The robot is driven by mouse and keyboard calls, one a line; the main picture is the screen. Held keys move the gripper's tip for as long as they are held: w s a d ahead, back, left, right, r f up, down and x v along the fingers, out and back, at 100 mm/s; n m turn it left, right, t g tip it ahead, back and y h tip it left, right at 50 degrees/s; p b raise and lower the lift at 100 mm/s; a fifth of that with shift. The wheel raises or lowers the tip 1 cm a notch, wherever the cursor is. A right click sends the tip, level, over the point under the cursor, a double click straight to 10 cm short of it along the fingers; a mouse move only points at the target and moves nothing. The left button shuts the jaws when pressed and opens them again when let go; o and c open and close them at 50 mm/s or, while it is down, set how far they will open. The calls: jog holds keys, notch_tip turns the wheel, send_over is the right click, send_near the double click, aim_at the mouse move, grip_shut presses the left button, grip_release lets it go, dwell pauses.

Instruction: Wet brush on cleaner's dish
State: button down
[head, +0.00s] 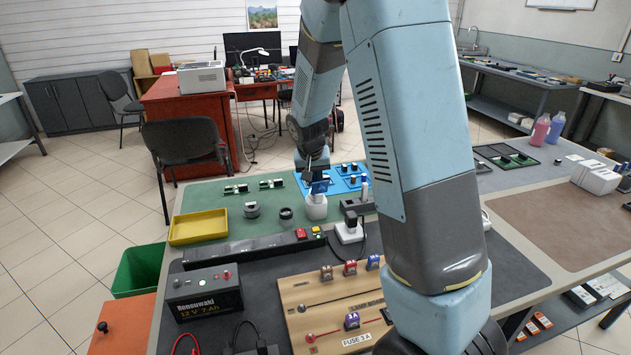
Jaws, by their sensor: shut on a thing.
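My gripper (314,180) is at the end of the arm, above the far part of the green mat.
A yellow tray (198,227) lies on the left of the green mat, near round dark parts (251,210). A blue tray (345,178) is behind my gripper. A black battery (203,293) and wooden fuse board (330,310) are in front. My arm hides the centre right.

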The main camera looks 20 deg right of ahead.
jog(key=shift+r, duration=3.1)
